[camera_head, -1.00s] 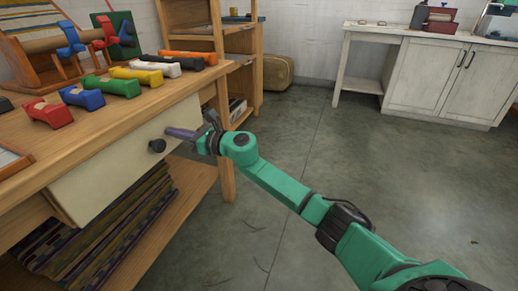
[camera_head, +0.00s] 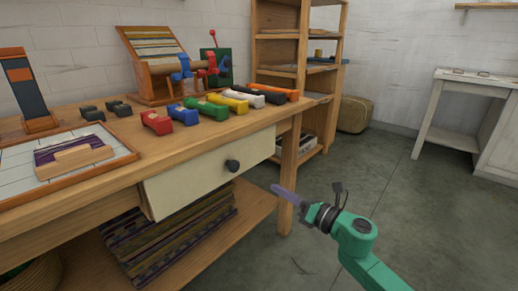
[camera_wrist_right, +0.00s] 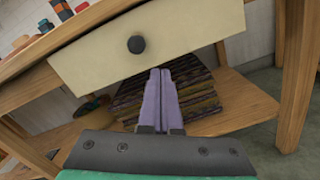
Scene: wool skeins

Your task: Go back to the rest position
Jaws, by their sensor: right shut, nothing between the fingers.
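My right gripper (camera_head: 284,192) is in the head view, to the right of the wooden workbench and its drawer, in free air over the floor. Its purple fingers are shut together and empty; they also show in the right wrist view (camera_wrist_right: 161,98), pointing toward the bench. The drawer (camera_head: 205,172) has a cream front and a dark round knob (camera_head: 232,165); the fingers are apart from it. In the right wrist view the drawer front (camera_wrist_right: 90,65) is above the fingertips. My left gripper is not in view.
Several coloured wool skeins, including a red one (camera_head: 157,123), lie on the workbench (camera_head: 110,140). Folded striped textiles (camera_head: 160,240) lie on its lower shelf. A shelf unit (camera_head: 290,45) and a basket (camera_head: 354,114) stand behind. The grey floor (camera_head: 430,215) at right is clear.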

